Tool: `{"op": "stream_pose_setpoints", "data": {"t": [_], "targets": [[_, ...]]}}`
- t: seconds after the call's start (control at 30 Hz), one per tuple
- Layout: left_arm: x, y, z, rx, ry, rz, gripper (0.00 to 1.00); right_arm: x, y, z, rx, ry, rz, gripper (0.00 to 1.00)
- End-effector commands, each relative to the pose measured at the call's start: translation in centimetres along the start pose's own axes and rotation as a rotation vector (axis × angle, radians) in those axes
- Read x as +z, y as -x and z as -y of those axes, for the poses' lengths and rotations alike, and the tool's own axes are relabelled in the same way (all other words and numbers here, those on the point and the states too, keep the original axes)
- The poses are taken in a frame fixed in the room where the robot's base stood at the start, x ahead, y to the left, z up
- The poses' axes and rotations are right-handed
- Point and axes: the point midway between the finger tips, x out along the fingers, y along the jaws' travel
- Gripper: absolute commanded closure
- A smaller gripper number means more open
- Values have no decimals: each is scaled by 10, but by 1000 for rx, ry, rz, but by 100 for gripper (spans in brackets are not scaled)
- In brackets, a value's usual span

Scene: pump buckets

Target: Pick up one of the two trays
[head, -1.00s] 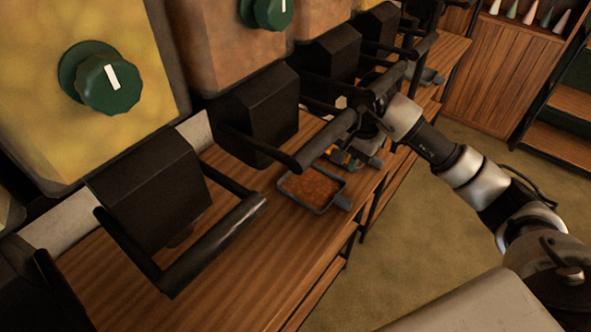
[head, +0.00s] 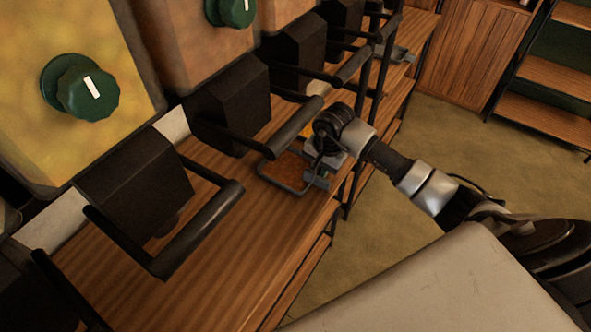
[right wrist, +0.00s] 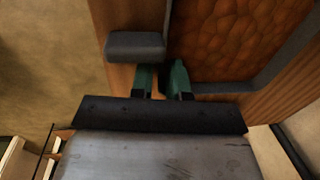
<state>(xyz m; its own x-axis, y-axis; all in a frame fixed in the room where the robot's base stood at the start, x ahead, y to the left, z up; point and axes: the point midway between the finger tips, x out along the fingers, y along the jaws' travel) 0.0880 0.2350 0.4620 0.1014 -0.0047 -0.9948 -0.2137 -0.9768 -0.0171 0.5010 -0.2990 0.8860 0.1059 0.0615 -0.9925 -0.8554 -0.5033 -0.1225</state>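A grey tray (head: 277,183) with orange-brown contents sits on the wooden counter under a black bar handle in the head view. Its grey block handle (head: 318,180) points toward the counter's front edge. My right gripper (head: 323,163) is down beside this tray, partly hiding its far side. In the right wrist view the tray's rim (right wrist: 282,62) is at upper right and its block handle (right wrist: 136,46) is just ahead of the fingers. The green fingertips of my right gripper (right wrist: 161,82) are apart, close to the handle and the rim; contact is unclear. My left gripper is not in view.
Black dispensers with bar handles (head: 205,232) stand along the counter (head: 215,275), below boxes with green knobs (head: 86,90). A grey object (head: 402,54) lies farther along the counter. Open floor (head: 425,140) is to the right, with shelves (head: 545,118) beyond.

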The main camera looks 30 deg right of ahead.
Motion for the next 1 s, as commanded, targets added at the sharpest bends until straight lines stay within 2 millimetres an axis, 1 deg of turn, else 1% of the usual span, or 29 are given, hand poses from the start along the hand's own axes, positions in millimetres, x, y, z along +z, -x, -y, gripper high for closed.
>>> {"op": "stream_pose_setpoints", "data": {"t": [0.1,0.13,0.2,0.23,0.67,0.77,0.87,1.0], "targets": [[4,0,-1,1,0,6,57,0,0,0,0,0,0,84],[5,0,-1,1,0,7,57,0,0,0,-1,0,0,87],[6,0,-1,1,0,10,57,0,0,0,-1,0,0,98],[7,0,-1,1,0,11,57,0,0,0,-1,0,0,100],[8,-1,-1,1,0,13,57,0,2,1,-2,1,0,100],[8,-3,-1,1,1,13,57,0,8,2,-5,1,-1,100],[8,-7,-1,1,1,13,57,-1,18,3,-4,2,-3,100],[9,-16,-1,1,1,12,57,-2,43,5,-6,2,-6,100]]}}
